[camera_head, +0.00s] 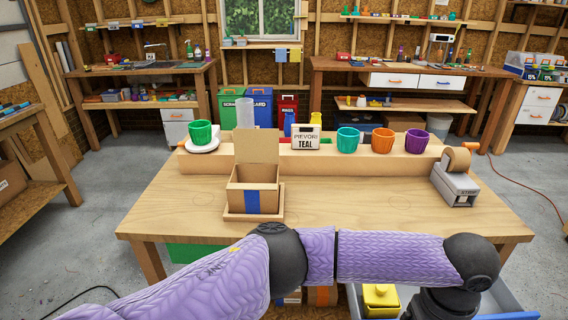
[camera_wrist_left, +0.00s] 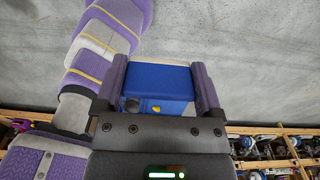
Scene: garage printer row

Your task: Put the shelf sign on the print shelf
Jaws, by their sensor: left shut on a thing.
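A cream sign with dark lettering, its lower line reading "TEAL" (camera_head: 305,138), stands upright on the long raised wooden shelf (camera_head: 335,164) at the back of the table. My left arm crosses the front of the head view, and its gripper is out of sight there. In the left wrist view my left gripper (camera_wrist_left: 158,85) is shut on a blue box-like thing (camera_wrist_left: 165,82) with a pale edge and a small yellow spot. I cannot tell whether this thing is a sign. My right gripper is not in view.
A green cup on a white saucer (camera_head: 201,136) and teal, orange and purple cups stand on the raised shelf. An open cardboard box (camera_head: 253,190) is front-left, a tape dispenser (camera_head: 455,184) right. The table's centre-right is clear.

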